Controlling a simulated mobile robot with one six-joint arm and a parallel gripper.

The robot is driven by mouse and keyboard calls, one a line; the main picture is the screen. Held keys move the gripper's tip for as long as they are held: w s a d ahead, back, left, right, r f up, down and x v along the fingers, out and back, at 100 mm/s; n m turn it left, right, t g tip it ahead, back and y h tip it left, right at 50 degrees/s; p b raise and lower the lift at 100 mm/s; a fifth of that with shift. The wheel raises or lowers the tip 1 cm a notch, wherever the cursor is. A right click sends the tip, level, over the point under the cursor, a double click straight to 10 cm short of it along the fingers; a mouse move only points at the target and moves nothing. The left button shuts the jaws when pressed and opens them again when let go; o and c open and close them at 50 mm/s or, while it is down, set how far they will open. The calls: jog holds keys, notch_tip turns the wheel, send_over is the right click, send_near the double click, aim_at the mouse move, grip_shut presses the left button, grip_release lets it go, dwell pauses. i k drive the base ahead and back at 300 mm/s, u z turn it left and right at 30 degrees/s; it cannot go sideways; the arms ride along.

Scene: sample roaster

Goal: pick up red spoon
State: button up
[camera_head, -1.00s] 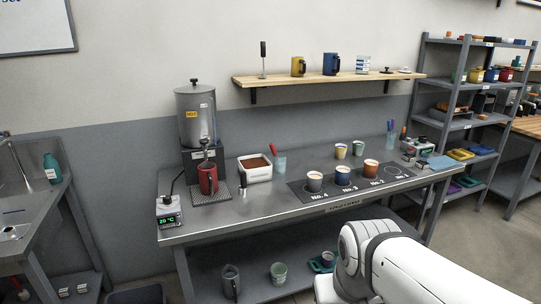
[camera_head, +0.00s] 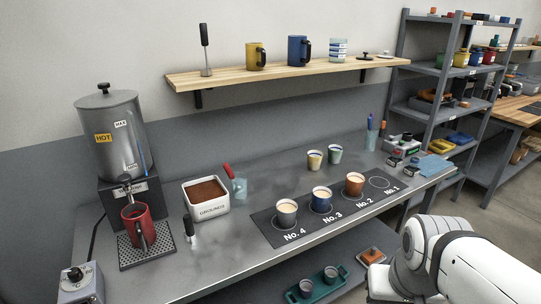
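A red spoon handle (camera_head: 228,171) leans up to the left out of a small clear bluish cup (camera_head: 239,189) on the steel counter. The cup stands just right of the white container of brown grounds (camera_head: 207,212). The spoon's lower end is in or behind the cup and is hard to make out. Part of my white arm shows at the lower right, in front of the counter and well away from the spoon. My gripper is not in view.
A mat with numbered circles (camera_head: 271,236) holds several cups. A hot water urn (camera_head: 112,133) and a red mug (camera_head: 138,222) stand at left. A wooden wall shelf (camera_head: 290,76) is above. The counter front has some free room. A green tray (camera_head: 318,289) lies below.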

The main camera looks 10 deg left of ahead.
aim_at(225, 167)
jog(key=u, duration=0.25)
jog(key=i, duration=1.15)
jog(key=u, duration=0.65)
